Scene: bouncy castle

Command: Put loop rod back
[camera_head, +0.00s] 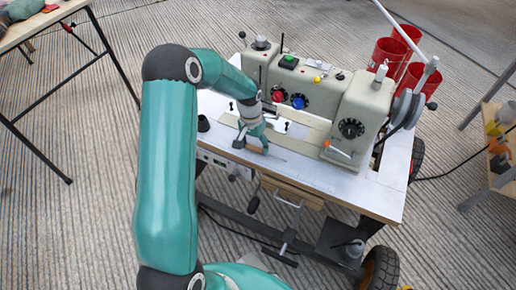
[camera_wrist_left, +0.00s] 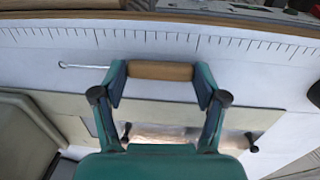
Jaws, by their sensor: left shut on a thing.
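The loop rod has a light wooden handle (camera_wrist_left: 160,71) and a thin metal shaft with a small loop at its end, pointing left in the left wrist view. My left gripper (camera_wrist_left: 160,80) is shut on the handle, one finger at each end of it. In the head view the gripper (camera_head: 252,143) is over the front of the white sewing table (camera_head: 370,196), and the thin rod (camera_head: 275,157) sticks out to its right. The rod is at or just above the tabletop; I cannot tell whether it touches. My right gripper is not in view.
A cream sewing machine (camera_head: 358,115) with knobs and buttons stands behind the gripper. A black ruler scale (camera_wrist_left: 200,42) runs along the table edge. A small dark cone (camera_head: 203,123) stands left of the gripper.

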